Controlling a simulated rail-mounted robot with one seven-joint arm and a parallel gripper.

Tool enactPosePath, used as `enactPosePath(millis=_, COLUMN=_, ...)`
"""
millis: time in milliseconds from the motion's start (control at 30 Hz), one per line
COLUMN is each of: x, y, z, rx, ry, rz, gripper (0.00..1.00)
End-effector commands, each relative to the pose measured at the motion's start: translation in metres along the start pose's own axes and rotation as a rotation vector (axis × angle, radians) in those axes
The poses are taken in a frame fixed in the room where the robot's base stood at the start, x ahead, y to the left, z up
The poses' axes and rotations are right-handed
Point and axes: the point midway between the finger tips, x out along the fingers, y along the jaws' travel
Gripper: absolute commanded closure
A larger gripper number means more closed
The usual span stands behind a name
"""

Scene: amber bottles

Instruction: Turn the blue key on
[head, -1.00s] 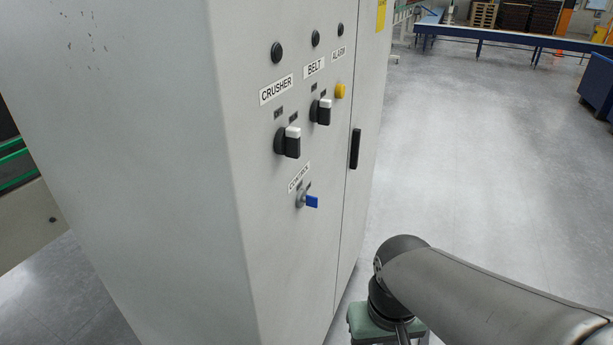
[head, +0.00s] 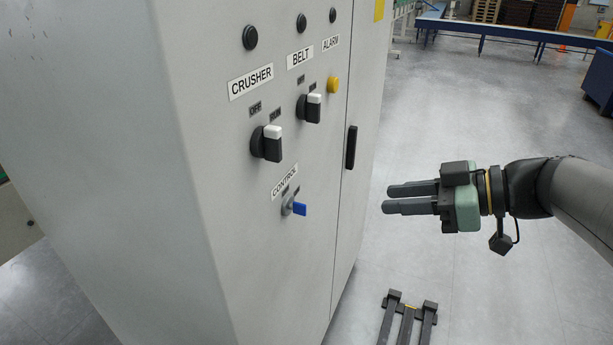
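The blue key (head: 299,209) sits in a round metal lock on the grey cabinet front, below the white CONTROL label (head: 284,182). Its blue head sticks out to the right of the lock. Two small dark tags stand by the lock, too small to read. My gripper (head: 386,199) is to the right of the key, apart from it, with its two dark fingers pointing left toward the cabinet. The fingers lie close to each other in this view, with a thin gap showing. Nothing is seen between them.
The grey cabinet (head: 215,200) also carries the CRUSHER switch (head: 267,143), the BELT switch (head: 309,107), a yellow ALARM button (head: 333,84) and a black door handle (head: 351,147). A dark frame (head: 408,315) lies on the floor below my gripper.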

Motion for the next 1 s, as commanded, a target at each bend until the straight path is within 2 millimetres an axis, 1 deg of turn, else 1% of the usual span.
enactPosePath(millis=167, x=0.028, y=-0.002, z=-0.001, rx=0.002, ry=-0.003, rz=-0.007, gripper=0.73)
enactPosePath(millis=500, x=0.103, y=-0.002, z=-0.001, rx=0.005, ry=-0.006, rz=-0.008, gripper=0.73)
enactPosePath(millis=700, x=0.142, y=-0.002, z=0.001, rx=0.006, ry=-0.007, rz=-0.007, gripper=0.73)
enactPosePath(millis=800, x=0.155, y=-0.002, z=0.001, rx=0.005, ry=-0.005, rz=-0.006, gripper=0.73)
enactPosePath(millis=1000, x=0.168, y=-0.002, z=0.001, rx=0.004, ry=-0.005, rz=-0.004, gripper=0.73)
